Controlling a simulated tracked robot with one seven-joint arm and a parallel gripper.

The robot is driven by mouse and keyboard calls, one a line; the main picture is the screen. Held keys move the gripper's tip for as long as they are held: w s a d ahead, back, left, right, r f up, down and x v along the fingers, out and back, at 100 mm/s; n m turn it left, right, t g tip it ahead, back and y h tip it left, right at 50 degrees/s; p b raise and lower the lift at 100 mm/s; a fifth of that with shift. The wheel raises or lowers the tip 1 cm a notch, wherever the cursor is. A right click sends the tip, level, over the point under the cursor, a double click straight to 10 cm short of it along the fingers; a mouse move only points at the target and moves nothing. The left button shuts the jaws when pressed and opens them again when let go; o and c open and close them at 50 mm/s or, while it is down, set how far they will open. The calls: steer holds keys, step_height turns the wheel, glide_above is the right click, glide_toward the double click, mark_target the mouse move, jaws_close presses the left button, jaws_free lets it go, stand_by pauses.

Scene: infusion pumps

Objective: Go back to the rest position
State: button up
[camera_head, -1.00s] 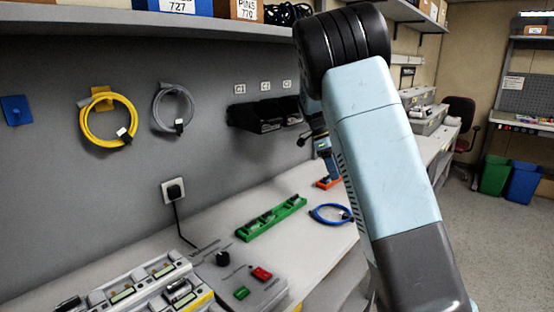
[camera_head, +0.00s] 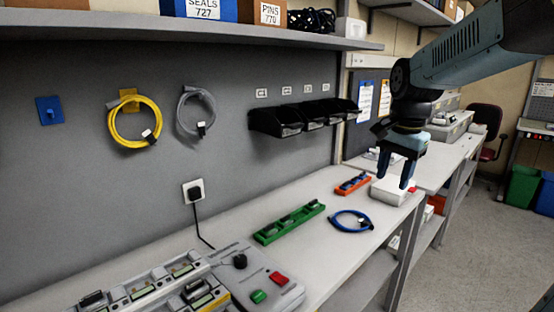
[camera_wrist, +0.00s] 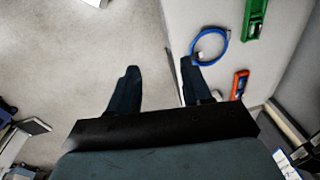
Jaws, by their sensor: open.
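My gripper (camera_head: 406,172) hangs pointing down at the right in the head view, in front of the far end of the near bench. Its two fingers are apart with nothing between them. In the wrist view my gripper (camera_wrist: 156,80) is open above the floor and the bench's front edge. A blue cable coil (camera_head: 351,221) lies on the bench to the left of the gripper, apart from it; it also shows in the wrist view (camera_wrist: 222,40).
A green rack (camera_head: 289,222), an orange holder (camera_head: 353,183) and a white box (camera_head: 385,190) stand on the bench (camera_head: 225,226). A grey control box (camera_head: 262,277) with red and green buttons is at the front. Black bins (camera_head: 295,118) hang on the wall. The floor (camera_head: 480,240) at right is clear.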

steer(key=s+a+n+t, duration=0.3)
steer(key=s+n, duration=0.7)
steer(key=s, duration=0.5)
steer(key=shift+s+f+t, duration=0.4)
steer(key=shift+f+t, duration=0.05)
steer(key=shift+t, duration=0.15)
